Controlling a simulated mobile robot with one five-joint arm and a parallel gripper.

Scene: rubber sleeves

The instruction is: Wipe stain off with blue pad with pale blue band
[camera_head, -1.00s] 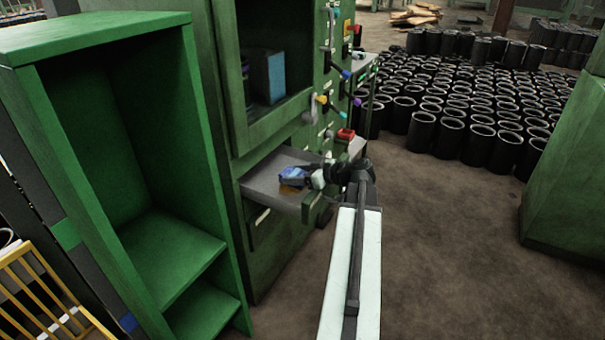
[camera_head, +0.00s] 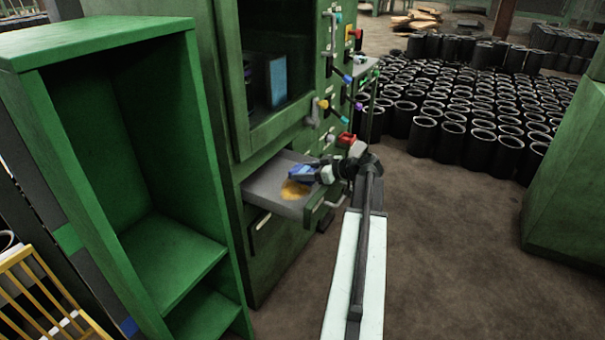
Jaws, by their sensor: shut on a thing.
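The blue pad (camera_head: 301,172) is in my gripper (camera_head: 312,174), at the far right part of the pulled-out drawer (camera_head: 262,188). The pad is small here and its pale blue band is hard to make out. An orange-brown stain (camera_head: 294,190) lies on the drawer's grey floor, just in front of the pad. My gripper is shut on the pad and hides part of it. I cannot tell whether the pad touches the drawer floor.
The drawer juts from a green cabinet (camera_head: 285,126) with several coloured levers. A green shelf unit (camera_head: 180,250) stands at left. Many black sleeves (camera_head: 470,110) stand at back right. The brown floor (camera_head: 450,250) is clear at right.

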